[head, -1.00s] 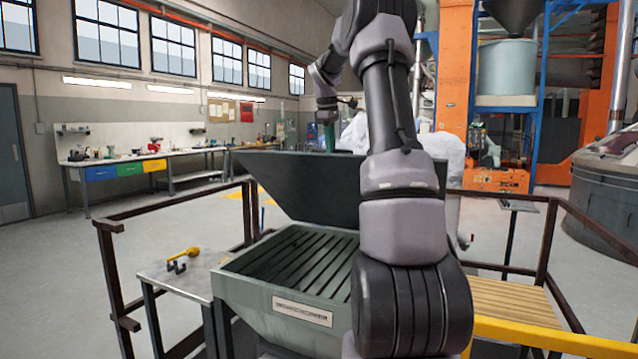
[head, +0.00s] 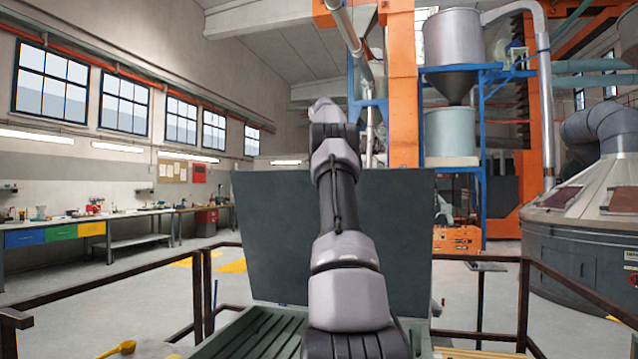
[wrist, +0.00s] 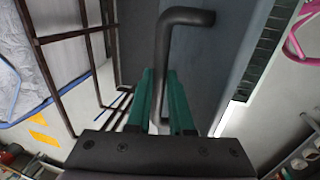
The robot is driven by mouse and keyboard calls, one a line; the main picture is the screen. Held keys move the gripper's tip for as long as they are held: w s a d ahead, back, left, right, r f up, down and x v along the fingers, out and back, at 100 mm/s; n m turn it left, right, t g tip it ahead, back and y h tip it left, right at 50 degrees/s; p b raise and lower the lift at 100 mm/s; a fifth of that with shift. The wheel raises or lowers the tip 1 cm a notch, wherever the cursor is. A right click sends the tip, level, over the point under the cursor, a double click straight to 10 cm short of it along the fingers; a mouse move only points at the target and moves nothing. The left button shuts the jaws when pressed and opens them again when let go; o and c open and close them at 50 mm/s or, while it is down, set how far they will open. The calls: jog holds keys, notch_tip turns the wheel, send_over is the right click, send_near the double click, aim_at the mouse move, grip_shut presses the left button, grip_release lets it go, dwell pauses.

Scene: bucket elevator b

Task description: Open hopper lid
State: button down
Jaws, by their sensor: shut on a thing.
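The hopper lid (head: 275,235) is a large dark grey panel in the head view. It stands raised, close to upright, at the back of the green-grey hopper (head: 248,348). The hopper's slatted grate shows below the lid. My arm reaches up in front of the lid, and my gripper is hidden in the head view. In the wrist view my gripper (wrist: 162,78), with green fingers, is shut on a dark bent bar handle (wrist: 164,50) on the lid (wrist: 196,60). The bar runs between the two fingers.
Brown railings (head: 90,292) stand around the hopper on the left and right. A yellow scoop (head: 122,348) lies at lower left. A workbench (head: 60,235) stands along the left wall. An orange and blue frame with silos (head: 450,130) and a round grey vessel (head: 585,255) stand behind.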

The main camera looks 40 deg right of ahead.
jog(key=shift+w+d, duration=0.6)
jog(key=shift+d, duration=0.15)
jog(key=c, duration=0.8)
grip_release()
jog(key=shift+w, duration=0.1)
